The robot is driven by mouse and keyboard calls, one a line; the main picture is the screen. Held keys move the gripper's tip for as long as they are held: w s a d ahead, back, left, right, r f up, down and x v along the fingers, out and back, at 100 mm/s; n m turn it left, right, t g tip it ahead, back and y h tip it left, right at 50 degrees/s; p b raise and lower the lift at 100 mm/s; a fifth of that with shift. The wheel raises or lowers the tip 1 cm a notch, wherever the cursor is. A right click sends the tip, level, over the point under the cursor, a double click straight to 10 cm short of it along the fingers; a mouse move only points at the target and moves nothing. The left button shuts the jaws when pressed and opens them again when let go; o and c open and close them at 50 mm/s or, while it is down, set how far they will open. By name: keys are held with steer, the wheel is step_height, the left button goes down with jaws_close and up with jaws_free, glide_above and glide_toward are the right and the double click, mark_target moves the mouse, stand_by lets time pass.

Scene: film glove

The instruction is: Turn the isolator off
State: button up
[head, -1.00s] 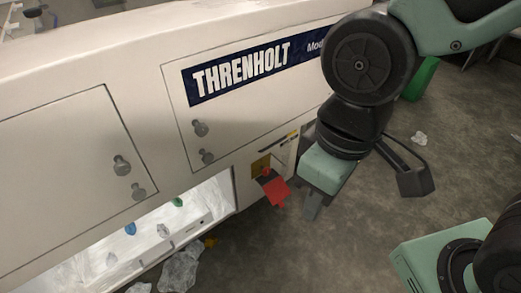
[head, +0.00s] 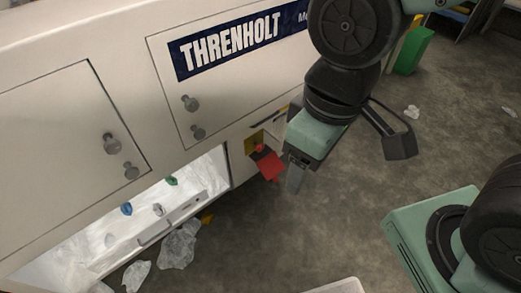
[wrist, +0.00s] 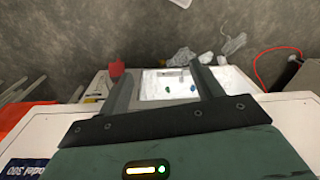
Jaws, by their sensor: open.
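The isolator's red handle (head: 268,164) juts out from a yellow plate (head: 250,143) low on the right part of the white THRENHOLT machine. The red piece also shows in the wrist view (wrist: 117,68), beside the tip of the left finger. My gripper (head: 295,180) hangs just right of the red handle in the head view, pointing down. Its two fingers are spread apart in the wrist view (wrist: 163,78), with nothing between them. I cannot tell whether a finger touches the handle; a small gap shows in the head view.
The cream machine (head: 70,50) fills the left, with knobs and a bright opening (head: 100,225) holding coloured bits. Crumpled clear film (head: 180,245) lies on the floor before it. A green bin (head: 412,50) stands at the back right. The grey floor right of my gripper is mostly clear.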

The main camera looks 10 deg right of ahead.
steer(key=w+d+f+m+t+y+b, duration=0.15)
steer(key=w+f+t+b, duration=0.25)
steer(key=w+f+b, duration=1.15)
steer(key=w+d+f+m+t+y+b, duration=0.15)
steer(key=w+f+t+b, duration=0.25)
steer(key=w+f+b, duration=1.1)
steer(key=t+y+b, duration=0.6)
steer(key=t+b, duration=0.1)
steer(key=b, duration=2.2)
glide_toward(261, 148)
steer(key=x, duration=0.9)
steer(key=shift+w+a+f, duration=0.15)
steer(key=shift+w, duration=0.2)
steer(key=shift+w+a, duration=0.3)
steer(key=shift+w, duration=0.15)
steer(key=c, duration=1)
